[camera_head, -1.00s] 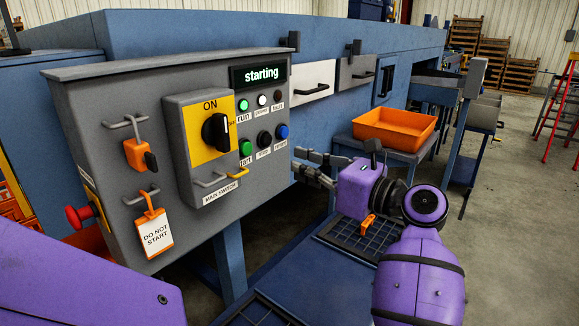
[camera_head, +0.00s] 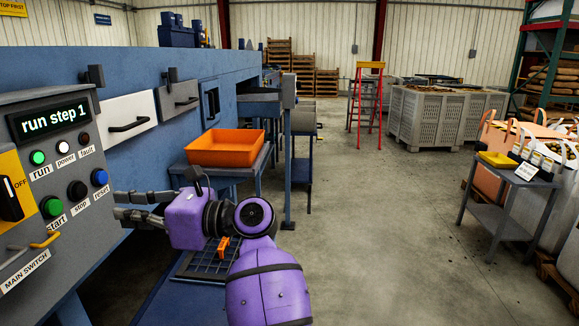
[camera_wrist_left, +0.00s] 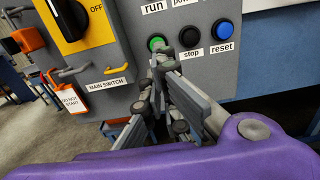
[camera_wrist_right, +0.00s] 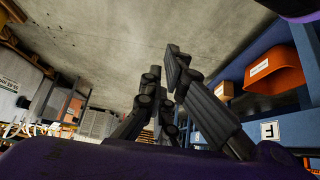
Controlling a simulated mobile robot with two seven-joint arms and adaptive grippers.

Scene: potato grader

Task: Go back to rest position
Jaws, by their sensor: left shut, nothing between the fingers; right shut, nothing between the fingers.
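My left gripper (camera_head: 122,206) is shut and empty in the head view, just right of the grey control panel (camera_head: 70,190). In the left wrist view its closed fingertips (camera_wrist_left: 163,62) appear in front of the panel, close below the green start button (camera_wrist_left: 157,43); I cannot tell if they touch it. The panel's display (camera_head: 48,121) reads "run step 1", and the green run light (camera_head: 38,157) is bright. My right gripper (camera_wrist_right: 165,75) shows only in its own wrist view, shut and empty, with floor behind it.
An orange tray (camera_head: 226,147) sits on a blue stand beside the blue machine (camera_head: 150,65). A red ladder (camera_head: 366,105), grey crates (camera_head: 437,118) and a small grey table (camera_head: 510,177) stand farther right. Open concrete floor (camera_head: 390,220) lies between.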

